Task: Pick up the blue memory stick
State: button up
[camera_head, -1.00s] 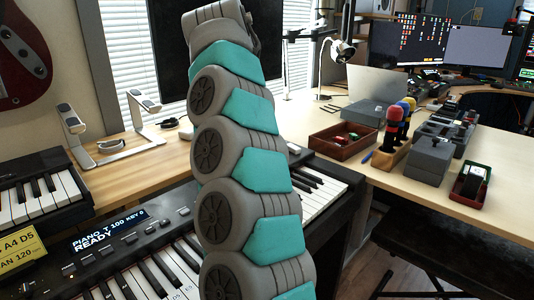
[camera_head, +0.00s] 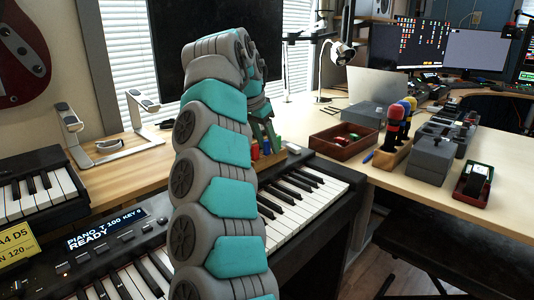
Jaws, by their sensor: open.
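My arm rises in front of the keyboards and bends over at the top. My gripper (camera_head: 263,134) hangs down past the bend, partly hidden behind my arm, with its open jaws pointing down.
A piano keyboard (camera_head: 312,190) lies in front of the wooden desk (camera_head: 125,163). A white headphone stand (camera_head: 140,112) is at the left. On the right table (camera_head: 420,200) are a brown tray (camera_head: 343,149), several coloured microphones (camera_head: 394,130), grey boxes and a red tray (camera_head: 473,190).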

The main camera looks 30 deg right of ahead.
grip_shut()
dwell(0.3)
dwell(0.3)
